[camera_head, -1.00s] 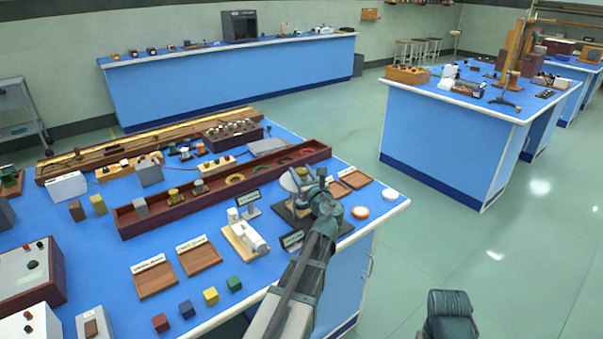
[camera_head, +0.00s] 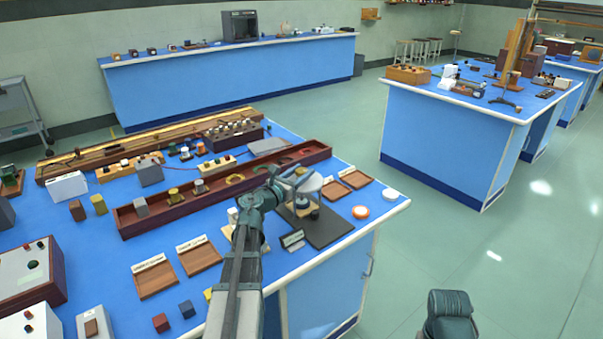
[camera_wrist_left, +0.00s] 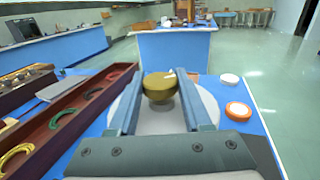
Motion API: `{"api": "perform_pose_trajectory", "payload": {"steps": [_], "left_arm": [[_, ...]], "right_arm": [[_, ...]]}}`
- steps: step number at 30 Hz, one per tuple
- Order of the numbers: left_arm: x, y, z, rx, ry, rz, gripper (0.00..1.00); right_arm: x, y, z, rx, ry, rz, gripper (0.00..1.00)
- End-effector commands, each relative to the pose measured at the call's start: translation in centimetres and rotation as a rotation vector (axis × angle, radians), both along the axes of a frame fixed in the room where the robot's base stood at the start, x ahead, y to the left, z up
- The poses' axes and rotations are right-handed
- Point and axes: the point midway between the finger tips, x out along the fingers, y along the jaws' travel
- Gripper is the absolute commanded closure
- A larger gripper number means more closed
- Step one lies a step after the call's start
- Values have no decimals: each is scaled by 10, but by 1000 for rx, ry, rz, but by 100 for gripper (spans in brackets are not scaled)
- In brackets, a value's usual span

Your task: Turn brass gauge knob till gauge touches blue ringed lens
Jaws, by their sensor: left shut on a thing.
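The brass gauge knob (camera_wrist_left: 160,86) sits above a broad white disc (camera_wrist_left: 203,105) in the left wrist view. My left gripper (camera_head: 284,180) is shut on the knob, with one finger on each side of it. In the head view the gripper comes over the gauge from the left and hides the knob. The gauge's white disc (camera_head: 309,182) shows to the right of the gripper, above a black base plate (camera_head: 328,231). A small bluish part (camera_head: 302,204) shows under the disc; I cannot tell whether it is the blue ringed lens.
A white-rimmed disc (camera_head: 390,194) and an orange-rimmed disc (camera_head: 361,212) lie right of the gauge. A long dark red tray (camera_head: 152,227) runs behind it. Wooden trays (camera_head: 199,257) and coloured blocks lie to the left. The bench's right edge is close.

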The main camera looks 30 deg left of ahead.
Motion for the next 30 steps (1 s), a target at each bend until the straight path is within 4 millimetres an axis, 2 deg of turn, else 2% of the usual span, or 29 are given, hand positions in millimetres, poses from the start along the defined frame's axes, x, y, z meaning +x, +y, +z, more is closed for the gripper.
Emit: {"api": "perform_pose_trajectory", "payload": {"steps": [1, 18, 30], "left_arm": [[3, 6, 0, 0, 0, -39, 100], [5, 5, 0, 0, 0, -556, 100], [3, 2, 0, 0, -1, -766, 100]], "right_arm": [[0, 0, 0, 0, 0, 0, 50], [0, 0, 0, 0, 0, 0, 50], [0, 0, 0, 0, 0, 0, 50]]}}
